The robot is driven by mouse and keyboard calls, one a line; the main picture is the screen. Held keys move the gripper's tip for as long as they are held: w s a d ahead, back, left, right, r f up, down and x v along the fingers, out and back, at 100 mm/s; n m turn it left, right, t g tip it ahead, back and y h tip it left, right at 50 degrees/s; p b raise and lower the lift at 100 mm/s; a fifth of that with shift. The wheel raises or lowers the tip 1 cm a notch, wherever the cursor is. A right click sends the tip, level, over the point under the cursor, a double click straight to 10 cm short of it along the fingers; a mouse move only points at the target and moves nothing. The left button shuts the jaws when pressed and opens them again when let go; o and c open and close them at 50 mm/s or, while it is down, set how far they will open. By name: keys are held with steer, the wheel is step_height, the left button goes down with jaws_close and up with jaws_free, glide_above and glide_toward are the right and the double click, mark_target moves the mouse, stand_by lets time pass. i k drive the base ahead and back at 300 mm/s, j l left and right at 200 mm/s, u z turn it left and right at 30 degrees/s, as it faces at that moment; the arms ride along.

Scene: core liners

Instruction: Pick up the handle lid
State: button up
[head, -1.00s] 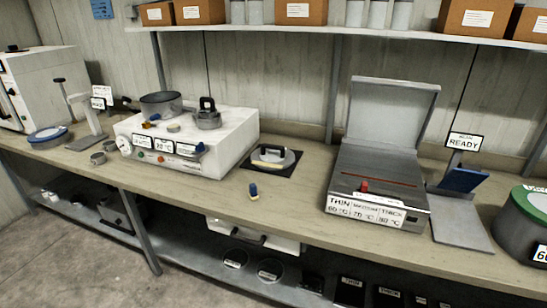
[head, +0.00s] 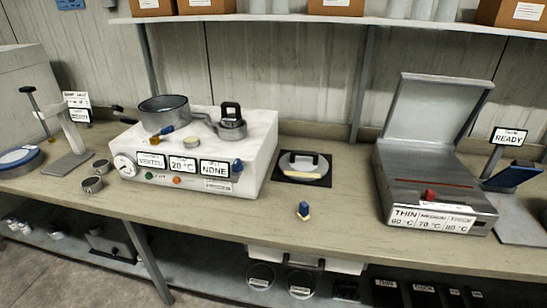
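A second, smaller grey piece with a tall black loop handle (head: 231,122) stands on top of the white machine (head: 258,150). I cannot tell which of the two is called the handle lid. My gripper is not in view.
A grey pan (head: 163,112) sits on the white machine. An open-lidded grey box (head: 435,190) is at right. Shelves run above and below the bench (head: 340,225).

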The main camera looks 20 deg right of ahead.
mark_target(297, 165)
steer(key=i+j, duration=0.45)
steer(key=j, duration=0.15)
steer(key=i+j, duration=0.45)
steer(key=j, duration=0.15)
steer(key=i+j, duration=0.45)
steer(key=j, duration=0.15)
steer(key=i+j+z, duration=0.2)
steer(key=z, duration=0.15)
steer(key=i+j+z, duration=0.15)
steer(key=j+z, duration=0.15)
steer(key=j, duration=0.15)
steer(key=i+j+z, duration=0.1)
steer(key=j+z, duration=0.25)
